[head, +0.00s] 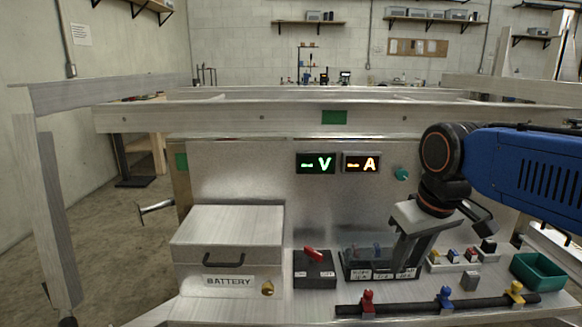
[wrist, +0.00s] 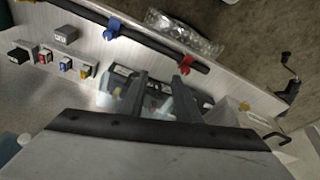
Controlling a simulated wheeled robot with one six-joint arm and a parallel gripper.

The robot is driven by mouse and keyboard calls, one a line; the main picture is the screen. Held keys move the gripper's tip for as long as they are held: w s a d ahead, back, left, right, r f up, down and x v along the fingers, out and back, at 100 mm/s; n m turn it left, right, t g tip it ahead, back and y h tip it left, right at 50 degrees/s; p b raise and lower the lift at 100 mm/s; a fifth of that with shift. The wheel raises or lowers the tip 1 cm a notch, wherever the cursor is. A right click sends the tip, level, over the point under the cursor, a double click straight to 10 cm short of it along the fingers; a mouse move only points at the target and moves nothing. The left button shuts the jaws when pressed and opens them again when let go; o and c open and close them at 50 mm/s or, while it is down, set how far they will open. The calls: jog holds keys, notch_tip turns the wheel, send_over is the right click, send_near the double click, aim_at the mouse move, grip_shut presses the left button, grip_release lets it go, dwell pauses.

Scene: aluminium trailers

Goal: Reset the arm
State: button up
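My blue arm reaches in from the right in the head view.
A battery box (head: 228,243) stands left, beside a red-levered switch (head: 314,270). A dark rail (head: 410,307) with red, blue and yellow clamps runs along the front. Small coloured blocks (head: 455,257) and a green bin (head: 540,271) sit right. Two lit meters (head: 338,163) are behind.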

jog(key=s+d+f+m+t, duration=0.1)
jog(key=s+d+f+m, duration=0.2)
jog(key=s+f, duration=0.7)
jog(key=d+f, duration=0.1)
jog(key=d, duration=0.1)
jog(key=shift+d+t+h, duration=0.3)
jog(key=shift+t, duration=0.1)
jog(key=shift+r, duration=0.15)
jog(key=shift+c, duration=0.5)
